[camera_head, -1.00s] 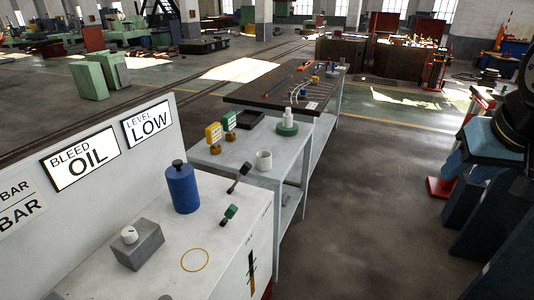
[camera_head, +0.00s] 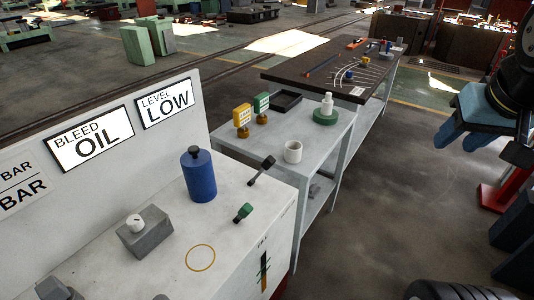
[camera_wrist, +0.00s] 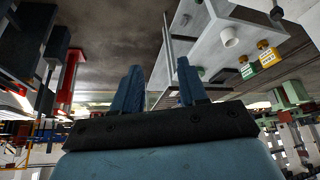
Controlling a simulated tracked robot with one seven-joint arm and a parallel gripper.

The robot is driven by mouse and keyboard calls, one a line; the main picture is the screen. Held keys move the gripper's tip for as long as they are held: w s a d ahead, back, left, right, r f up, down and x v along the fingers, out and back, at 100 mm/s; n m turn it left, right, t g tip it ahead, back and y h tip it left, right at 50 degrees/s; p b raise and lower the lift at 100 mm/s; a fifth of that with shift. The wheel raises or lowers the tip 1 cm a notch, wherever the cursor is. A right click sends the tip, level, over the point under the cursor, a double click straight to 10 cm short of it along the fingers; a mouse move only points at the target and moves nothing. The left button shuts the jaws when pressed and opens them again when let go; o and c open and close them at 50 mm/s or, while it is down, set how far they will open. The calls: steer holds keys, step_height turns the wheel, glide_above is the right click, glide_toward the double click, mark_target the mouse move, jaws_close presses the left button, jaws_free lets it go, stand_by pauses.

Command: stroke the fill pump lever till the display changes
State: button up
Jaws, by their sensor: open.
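The white machine cabinet (camera_head: 172,255) carries a dark-handled lever (camera_head: 262,170) at its far right edge, beside a blue cylinder (camera_head: 200,177) with a black cap. A shorter green-knobbed lever (camera_head: 243,212) stands nearer. No label shows which one is the fill pump lever. The display panel reads "LEVEL LOW" (camera_head: 165,104) and "BLEED OIL" (camera_head: 90,138). My gripper (camera_head: 455,142) is open and empty at the upper right, well apart from both levers. Its two blue fingers also show in the wrist view (camera_wrist: 158,82), with nothing between them.
A dark-topped bench (camera_head: 320,75) stands beyond.

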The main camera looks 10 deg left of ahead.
steer(key=shift+d, duration=0.2)
steer(key=shift+o, duration=1.2)
steer(key=shift+w+a+r, duration=0.1)
steer(key=shift+w, duration=0.05)
steer(key=n+g, duration=0.6)
steer(key=n, duration=0.7)
glide_above(268, 162)
steer(key=w, duration=0.1)
step_height(268, 162, down, 13)
steer(key=f, duration=1.3)
steer(key=shift+w+a+f, duration=0.15)
steer(key=shift+w, duration=0.05)
steer(key=shift+c, duration=0.4)
